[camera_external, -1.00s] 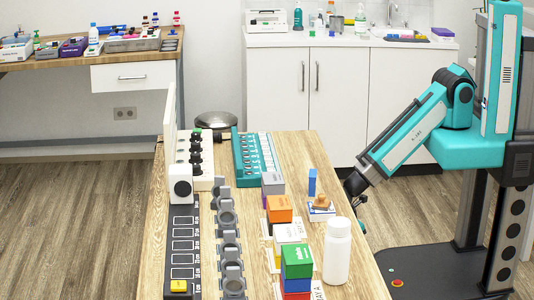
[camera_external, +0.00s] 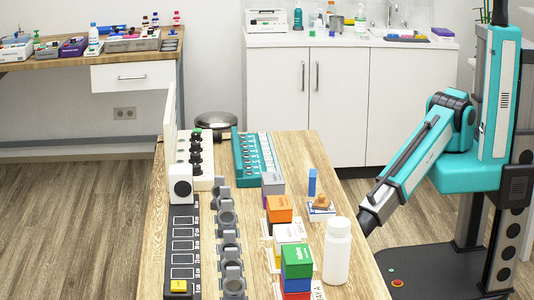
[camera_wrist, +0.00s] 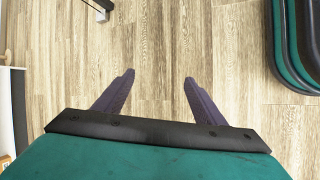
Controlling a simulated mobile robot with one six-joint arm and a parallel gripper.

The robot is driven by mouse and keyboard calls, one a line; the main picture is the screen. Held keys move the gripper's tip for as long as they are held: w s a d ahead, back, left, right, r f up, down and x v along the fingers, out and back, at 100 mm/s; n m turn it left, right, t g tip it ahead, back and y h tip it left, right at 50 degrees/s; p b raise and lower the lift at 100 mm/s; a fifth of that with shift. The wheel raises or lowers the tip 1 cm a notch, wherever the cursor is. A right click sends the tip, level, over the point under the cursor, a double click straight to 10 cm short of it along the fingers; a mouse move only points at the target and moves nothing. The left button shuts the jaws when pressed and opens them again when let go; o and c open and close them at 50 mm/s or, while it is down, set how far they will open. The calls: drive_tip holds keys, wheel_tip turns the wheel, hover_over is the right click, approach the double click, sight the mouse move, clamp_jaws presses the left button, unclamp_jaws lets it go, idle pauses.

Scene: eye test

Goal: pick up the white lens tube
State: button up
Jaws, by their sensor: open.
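A white cylinder with a ribbed cap, like a bottle (camera_external: 337,258), stands upright at the near right of the wooden table in the external view. It is the most tube-like white thing there, but I cannot tell for sure that it is the lens tube. My gripper is beyond the table's right edge, to the right of the cylinder and apart from it; its fingers are hardly visible in the external view. In the wrist view my gripper (camera_wrist: 158,78) is open and empty, with its two dark fingers spread over the wood floor. No tube shows in the wrist view.
Stacked coloured boxes (camera_external: 297,262) stand just left of the cylinder. A row of grey holders (camera_external: 231,246) and a black board (camera_external: 183,243) lie farther left. A teal rack (camera_external: 240,165) is at the back. The wooden table (camera_external: 345,206) has bare room near its right edge.

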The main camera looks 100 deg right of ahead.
drive_tip(key=w+a+r+n+t+y+b, duration=0.1)
drive_tip(key=a+r+n+t+b, duration=0.15)
drive_tip(key=a, duration=0.65)
drive_tip(key=a+r+n+t+y+b, duration=0.1)
drive_tip(key=a+r+n+t, duration=0.15)
drive_tip(key=a, duration=0.65)
drive_tip(key=w+a+r+n+t+y+b, duration=0.15)
drive_tip(key=a+n, duration=0.25)
drive_tip(key=a, duration=0.5)
drive_tip(key=s+a+r+n+t+y+p, duration=0.15)
drive_tip(key=s+a+r+n+y, duration=0.45)
drive_tip(key=a+r, duration=0.6)
drive_tip(key=s+a+r+n+y+p, duration=0.2)
drive_tip(key=s+a+r+n, duration=0.45)
drive_tip(key=a, duration=0.85)
drive_tip(key=s+a+r+n+t+y+p, duration=0.1)
drive_tip(key=s+a+r+p, duration=0.1)
drive_tip(key=r, duration=0.5)
drive_tip(key=s+a+r+n+t+y+p, duration=0.1)
drive_tip(key=r+n+p, duration=0.1)
drive_tip(key=r, duration=0.4)
drive_tip(key=w+d+r+t+h+p, duration=0.3)
drive_tip(key=w+d+r+p, duration=0.2)
drive_tip(key=w+d+r, duration=0.3)
drive_tip(key=shift+w+d+r, duration=0.3)
drive_tip(key=shift+d+r, duration=0.5)
drive_tip(key=shift+r, duration=0.1)
